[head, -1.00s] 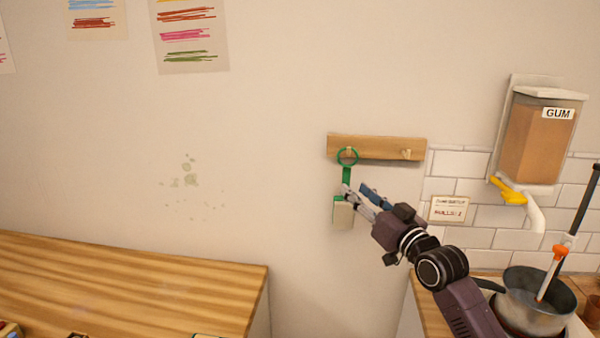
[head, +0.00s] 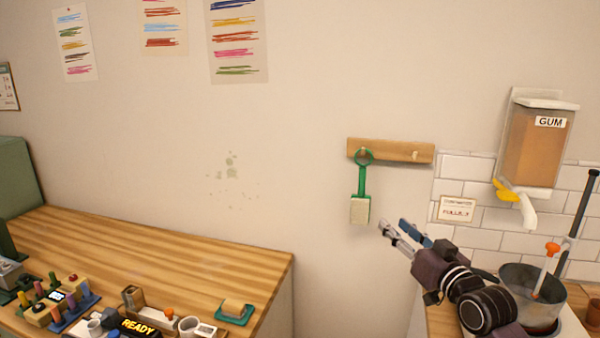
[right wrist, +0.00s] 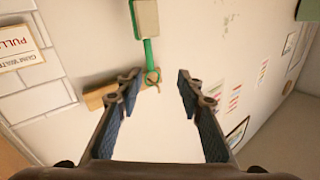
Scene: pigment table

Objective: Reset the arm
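My right gripper (head: 392,232) is in front of the wall, to the lower right of a hanging green-handled tool. In the right wrist view my right gripper (right wrist: 157,88) has its two fingers spread wide apart with nothing between them. The green tool (head: 361,190) has a ring at its top and a pale block at its lower end. It hangs from a wooden peg rail (head: 395,150) and is apart from the gripper. The tool also shows beyond the fingers in the right wrist view (right wrist: 149,50). My left gripper is not in view.
A gum dispenser (head: 532,145) with a yellow tap hangs at the right, above a metal pot (head: 533,283) with an orange-marked stick. A wooden table (head: 150,260) at the left holds a READY device (head: 138,328), small colored pieces and a green tray (head: 234,318).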

